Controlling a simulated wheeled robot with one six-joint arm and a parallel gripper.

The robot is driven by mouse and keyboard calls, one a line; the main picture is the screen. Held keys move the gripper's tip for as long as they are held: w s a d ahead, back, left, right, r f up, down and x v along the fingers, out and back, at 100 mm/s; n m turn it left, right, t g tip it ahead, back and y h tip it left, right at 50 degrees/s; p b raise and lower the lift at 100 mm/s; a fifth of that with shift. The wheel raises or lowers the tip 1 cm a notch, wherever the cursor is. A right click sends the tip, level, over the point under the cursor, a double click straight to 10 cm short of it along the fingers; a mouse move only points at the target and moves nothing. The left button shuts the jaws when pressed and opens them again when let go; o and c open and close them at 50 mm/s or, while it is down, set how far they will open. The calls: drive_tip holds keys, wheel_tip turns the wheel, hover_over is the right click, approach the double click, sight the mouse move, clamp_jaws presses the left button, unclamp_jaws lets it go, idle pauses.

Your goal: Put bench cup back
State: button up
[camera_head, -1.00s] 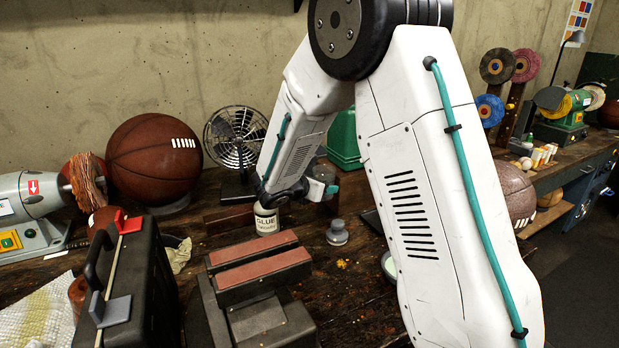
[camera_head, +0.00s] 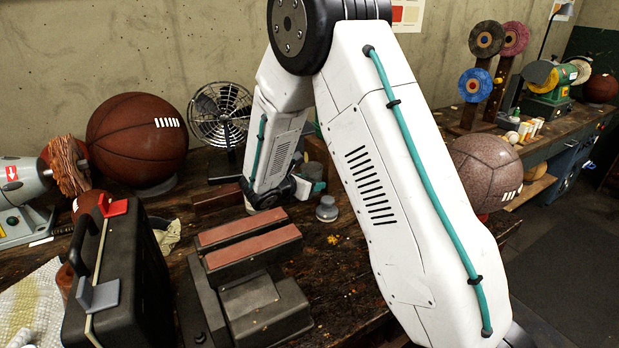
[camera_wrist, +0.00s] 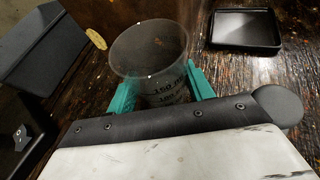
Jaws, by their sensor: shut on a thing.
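The bench cup (camera_wrist: 150,55), a clear graduated cup with dark markings such as "150", stands between the teal fingers of my gripper (camera_wrist: 162,90) in the wrist view. The fingers press on both sides of it and are shut on it. Its open rim faces the camera and it looks empty. Whether its base touches the bench cannot be told. In the head view, part of my gripper (camera_head: 312,184) shows behind my forearm at the back of the bench, and the cup is hidden.
A black tray (camera_wrist: 246,12) lies near the cup in the wrist view. In the head view, a vise (camera_head: 265,308) and a black case (camera_head: 120,290) stand in front, with a small grey weight (camera_head: 327,210) near my wrist. A basketball (camera_head: 137,135) and fan (camera_head: 222,115) stand behind.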

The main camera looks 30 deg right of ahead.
drive_tip(key=shift+f, duration=0.6)
idle(0.4)
drive_tip(key=o, duration=1.2)
